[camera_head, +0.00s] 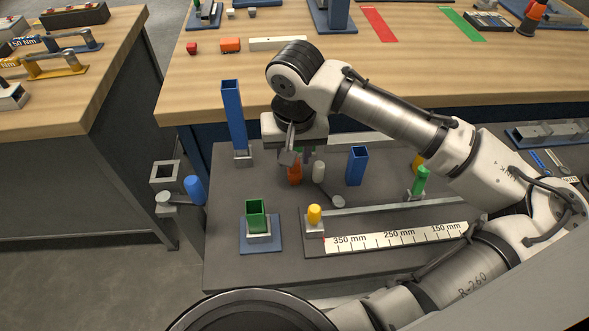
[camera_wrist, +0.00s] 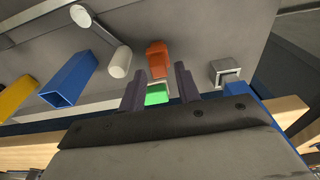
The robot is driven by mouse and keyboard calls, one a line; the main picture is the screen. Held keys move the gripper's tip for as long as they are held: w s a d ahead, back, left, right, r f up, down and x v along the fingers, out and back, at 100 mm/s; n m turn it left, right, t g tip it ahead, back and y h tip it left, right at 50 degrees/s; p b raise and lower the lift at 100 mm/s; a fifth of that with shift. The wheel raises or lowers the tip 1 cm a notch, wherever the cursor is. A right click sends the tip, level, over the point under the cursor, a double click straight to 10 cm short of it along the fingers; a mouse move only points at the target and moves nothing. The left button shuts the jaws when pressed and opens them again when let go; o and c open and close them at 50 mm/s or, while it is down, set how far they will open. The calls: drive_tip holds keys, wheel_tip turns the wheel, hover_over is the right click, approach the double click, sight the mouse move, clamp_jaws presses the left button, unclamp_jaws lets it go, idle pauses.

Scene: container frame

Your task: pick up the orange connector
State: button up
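The orange connector (camera_head: 294,173) stands upright on the grey work surface, directly below my gripper (camera_head: 289,157), which partly covers it. In the wrist view the orange connector (camera_wrist: 158,60) shows just beyond and between the two dark fingertips. My gripper (camera_wrist: 160,72) is open, with a gap between the fingers. A small green piece (camera_wrist: 157,95) with a pale rim shows between the fingers, near the orange connector; I cannot tell whether the two are joined. I see no finger clearly touching the connector.
A white cylinder (camera_head: 318,172) and a blue tube (camera_head: 357,166) stand close on the right. A tall blue post (camera_head: 234,115) stands left. A green socket (camera_head: 256,215), yellow peg (camera_head: 314,214) and ruler strip (camera_head: 395,238) lie nearer the front. The wooden bench (camera_head: 190,90) is behind.

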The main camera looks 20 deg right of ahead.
sight(295, 166)
drive_tip(key=f, duration=0.3)
drive_tip(key=f+p, duration=0.1)
drive_tip(key=shift+w+d+f, duration=0.2)
drive_tip(key=shift+w+f, duration=0.1)
drive_tip(key=shift+f, duration=0.1)
drive_tip(key=shift+c, duration=0.3)
drive_tip(key=c, duration=0.5)
drive_tip(key=shift+c, duration=0.2)
drive_tip(key=shift+r, duration=0.15)
